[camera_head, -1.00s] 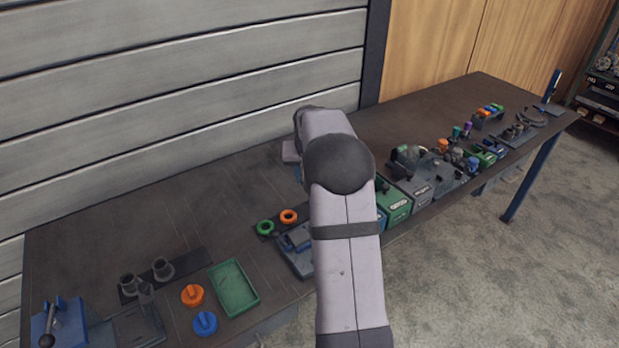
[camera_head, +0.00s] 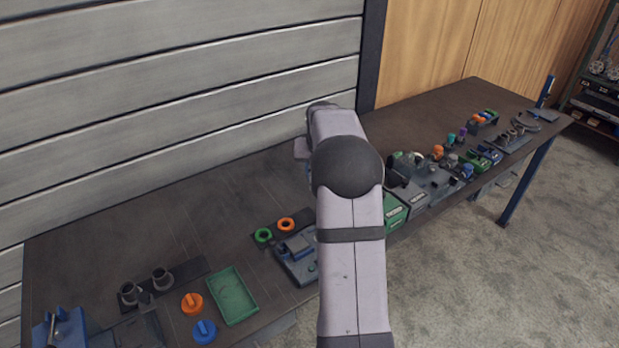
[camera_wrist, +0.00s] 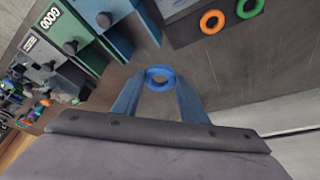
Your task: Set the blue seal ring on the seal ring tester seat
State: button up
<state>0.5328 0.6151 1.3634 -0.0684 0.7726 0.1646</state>
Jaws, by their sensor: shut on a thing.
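The blue seal ring (camera_wrist: 160,77) is between the fingertips of my gripper (camera_wrist: 160,86) in the wrist view. My gripper is shut on it and holds it above the dark bench, with its hole facing the camera. In the head view my arm hides the gripper and the blue ring. A grey-blue device with a raised block (camera_head: 298,246) stands beside the ring strip in the head view. I cannot tell for certain whether it is the seal ring tester. A blue part of a device also shows at the top of the wrist view (camera_wrist: 249,8).
An orange ring (camera_head: 286,224) and a green ring (camera_head: 263,235) lie on a dark strip. A green tray (camera_head: 233,296) and orange and blue caps (camera_head: 192,304) lie at the left. Green and grey boxes (camera_head: 394,211) stand right of my arm. The back middle bench is clear.

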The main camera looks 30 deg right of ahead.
jog(key=shift+n, duration=0.3)
jog(key=s+a+f, duration=0.2)
jog(key=s, duration=0.1)
jog(key=s+a+f, duration=0.2)
jog(key=s+f, duration=0.1)
jog(key=s+a+f, duration=0.2)
jog(key=s+f, duration=0.1)
jog(key=s, duration=0.1)
jog(key=shift+p, duration=0.35)
jog(key=shift+a+f+n+y, duration=0.45)
jog(key=shift+f+n, duration=0.1)
jog(key=shift+n, duration=0.25)
jog(key=shift+w+n+t, duration=0.15)
jog(key=shift+n+t, duration=0.15)
jog(key=shift+n, duration=0.3)
jog(key=shift+w+d+n+y, duration=0.25)
jog(key=shift+d+n+y, duration=0.1)
jog(key=shift+n, duration=0.25)
jog(key=shift+w+d+r+n+y, duration=0.1)
jog(key=shift+n+y, duration=0.3)
jog(key=shift+n, duration=0.6)
jog(key=shift+b, duration=0.5)
